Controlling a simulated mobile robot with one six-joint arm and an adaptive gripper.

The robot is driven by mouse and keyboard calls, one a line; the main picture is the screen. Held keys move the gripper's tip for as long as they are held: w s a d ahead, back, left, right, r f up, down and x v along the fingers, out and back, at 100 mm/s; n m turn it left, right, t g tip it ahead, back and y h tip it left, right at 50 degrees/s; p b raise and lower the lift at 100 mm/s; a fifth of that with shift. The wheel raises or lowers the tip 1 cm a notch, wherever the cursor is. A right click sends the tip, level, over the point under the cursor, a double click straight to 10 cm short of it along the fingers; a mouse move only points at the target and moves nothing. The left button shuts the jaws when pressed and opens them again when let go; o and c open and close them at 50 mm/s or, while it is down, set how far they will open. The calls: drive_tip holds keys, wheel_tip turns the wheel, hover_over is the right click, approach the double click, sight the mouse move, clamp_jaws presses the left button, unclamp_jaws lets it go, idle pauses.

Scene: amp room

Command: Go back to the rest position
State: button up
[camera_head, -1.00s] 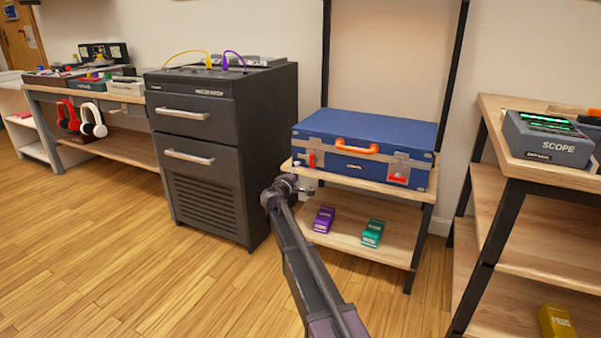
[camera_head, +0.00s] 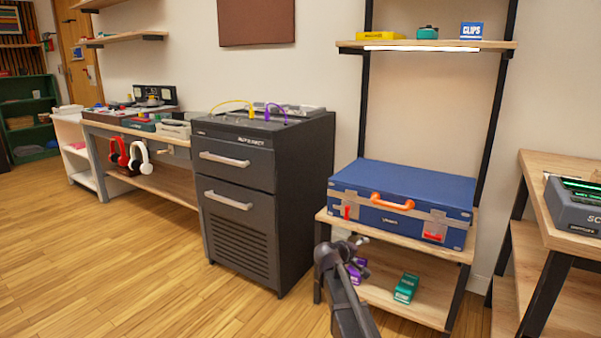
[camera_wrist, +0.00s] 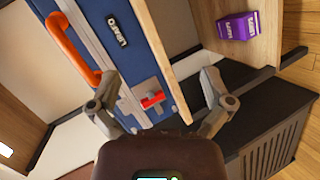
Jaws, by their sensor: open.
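My gripper (camera_head: 345,247) is in front of the left part of the low shelf unit, just below the blue case in the head view. In the wrist view my gripper (camera_wrist: 160,105) has its two fingers spread apart with nothing between them that I can see held. The blue case (camera_head: 405,187) lies closed on the shelf top, with an orange handle and red latches on its front. The case (camera_wrist: 130,40) also fills the middle of the wrist view, with a red latch (camera_wrist: 152,99) beyond the fingers.
A purple box (camera_head: 358,268), partly behind my arm, and a green box (camera_head: 406,288) sit on the lower shelf. A dark cabinet (camera_head: 262,200) stands left of it. A wooden desk (camera_head: 560,195) stands at right. Open wood floor (camera_head: 130,270) lies at front left.

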drive_tip(key=s+d+f+m+g+y+p, duration=0.2)
drive_tip(key=s+m+g+y+p, duration=0.25)
drive_tip(key=s, duration=1.25)
drive_tip(key=s+a+r+m+g+y+p, duration=0.1)
drive_tip(key=s+a+g+y+p, duration=0.15)
drive_tip(key=s, duration=0.55)
drive_tip(key=s+a+r+g+y+p, duration=0.2)
drive_tip(key=s+a+y+p, duration=0.15)
drive_tip(key=s, duration=0.55)
wheel_tip(320, 180, up, 37)
drive_tip(key=w+p, duration=0.1)
drive_tip(key=p, duration=3.7)
drive_tip(key=shift+d+h, duration=0.35)
drive_tip(key=shift+d, duration=0.1)
